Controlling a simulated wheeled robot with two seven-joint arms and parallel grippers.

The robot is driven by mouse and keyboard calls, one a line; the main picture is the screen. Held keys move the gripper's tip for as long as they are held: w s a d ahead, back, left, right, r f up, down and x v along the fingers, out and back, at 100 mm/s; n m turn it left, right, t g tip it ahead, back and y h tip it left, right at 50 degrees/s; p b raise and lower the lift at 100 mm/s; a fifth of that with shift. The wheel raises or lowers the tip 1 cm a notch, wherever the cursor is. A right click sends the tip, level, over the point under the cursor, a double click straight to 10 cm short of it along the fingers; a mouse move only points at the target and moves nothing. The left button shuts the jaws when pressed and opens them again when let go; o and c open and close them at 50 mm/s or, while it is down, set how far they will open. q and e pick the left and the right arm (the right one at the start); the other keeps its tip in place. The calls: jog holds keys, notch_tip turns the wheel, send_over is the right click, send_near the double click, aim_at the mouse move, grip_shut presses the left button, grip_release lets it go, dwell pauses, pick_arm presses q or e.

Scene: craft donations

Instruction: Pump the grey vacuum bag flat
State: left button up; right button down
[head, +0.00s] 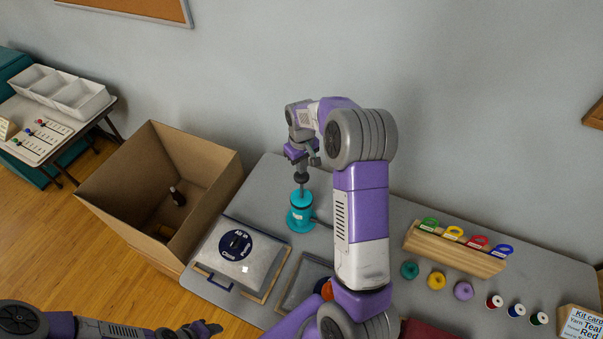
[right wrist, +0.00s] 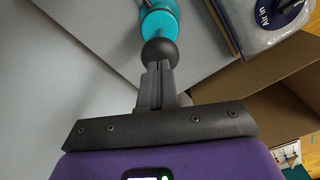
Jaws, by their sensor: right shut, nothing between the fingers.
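A teal hand pump (head: 300,218) stands upright on the table, with a thin rod and a dark round knob (head: 301,178) on top. My right gripper (head: 302,165) is shut and empty, pointing down at the knob from above. In the right wrist view its fingertips (right wrist: 156,68) meet or nearly meet the knob (right wrist: 158,51); contact is hard to tell. A grey bag (head: 263,266) with a dark round label reading "Air in" lies in a wooden frame left of the pump and looks puffed. A second framed grey bag (head: 296,289) is partly hidden by my right arm. My left gripper (head: 209,329) is low at the bottom edge.
An open cardboard box (head: 212,177) stands left of the table, with a small dark item inside. A wooden rack (head: 455,250) with coloured loops, yarn rings, thread spools and a kit card (head: 580,322) are at the right. A short hose runs right from the pump.

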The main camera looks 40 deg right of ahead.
jog(key=shift+f, duration=0.15)
jog(key=shift+s+f+b, duration=0.1)
jog(key=shift+f+b, duration=3.95)
jog(key=shift+f, duration=1.6)
jog(key=shift+r+p, duration=4.05)
jog(key=shift+r, duration=1.8)
jog(key=shift+f, duration=0.15)
notch_tip(320, 180, up, 6)
jog(key=p, duration=0.4)
